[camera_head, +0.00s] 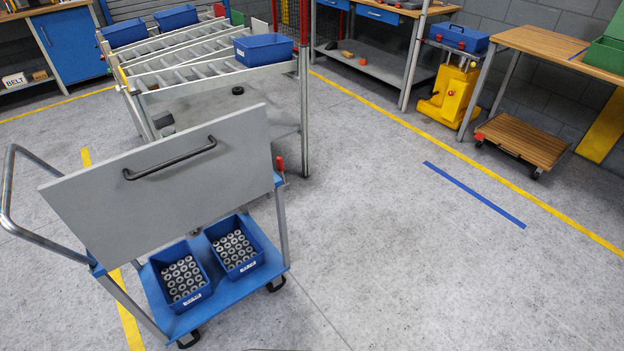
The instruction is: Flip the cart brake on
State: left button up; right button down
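A blue cart (262,276) stands at the left front on black casters. A bent grey tube handle (8,190) sticks out at its left. A large grey panel (175,190) with a dark bar handle (170,159) covers much of its upper part. A small red lever (279,164) stands roughly upright by the panel's right edge, near the cart's right post; I take it for the brake but cannot be sure. The panel hides part of the cart's frame. Neither my left nor my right gripper can be made out.
Two blue bins (183,277) of metal rings sit on the cart's deck. A roller rack (303,105) with blue bins stands close behind it. The floor right of the cart is clear.

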aim_at(280, 161)
jog(key=z, duration=0.45)
jog(key=i, duration=1.3)
jog(key=u, duration=0.9)
jog(key=i, duration=0.3)
jog(key=u, duration=0.05)
jog(key=k, duration=0.65)
jog(key=u, duration=0.7)
jog(key=i, duration=0.5)
jog(key=z, duration=0.05)
